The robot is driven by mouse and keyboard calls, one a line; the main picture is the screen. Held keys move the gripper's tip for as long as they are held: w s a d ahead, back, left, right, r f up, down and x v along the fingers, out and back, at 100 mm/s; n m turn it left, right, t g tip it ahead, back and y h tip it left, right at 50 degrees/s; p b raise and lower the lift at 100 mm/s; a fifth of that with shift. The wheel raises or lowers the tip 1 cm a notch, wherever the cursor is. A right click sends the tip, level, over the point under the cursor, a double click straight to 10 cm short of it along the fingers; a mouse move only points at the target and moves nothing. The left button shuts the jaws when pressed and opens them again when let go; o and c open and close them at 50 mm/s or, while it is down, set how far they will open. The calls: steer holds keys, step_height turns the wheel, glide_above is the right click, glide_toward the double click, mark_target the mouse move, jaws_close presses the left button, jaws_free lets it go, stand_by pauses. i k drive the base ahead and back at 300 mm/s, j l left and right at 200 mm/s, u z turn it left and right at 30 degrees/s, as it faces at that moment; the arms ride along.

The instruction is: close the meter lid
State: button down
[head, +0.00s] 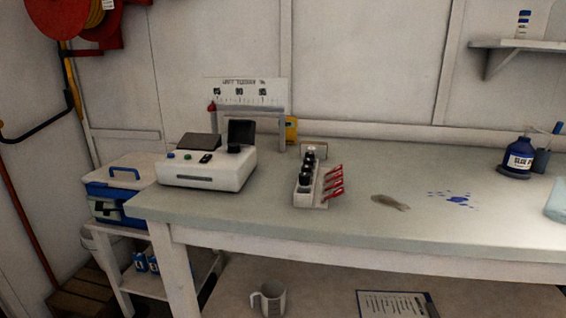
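The meter (208,172) is a white box at the left end of the bench. Its dark lid (242,131) stands up, open, at the back right of the meter's top. A dark round part (234,148) shows at the foot of the lid; I cannot tell whether it is an opening or something in it. A dark sloped display (199,141) and small coloured buttons are on the left part of the top. My gripper is not in view.
A white rack (311,195) with dark-capped vials and red tags stands right of the meter. A printed panel on a frame (246,91) stands behind. The bench front edge (350,238) is clear.

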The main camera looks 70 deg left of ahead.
mark_target(242, 132)
steer(key=u, duration=2.7)
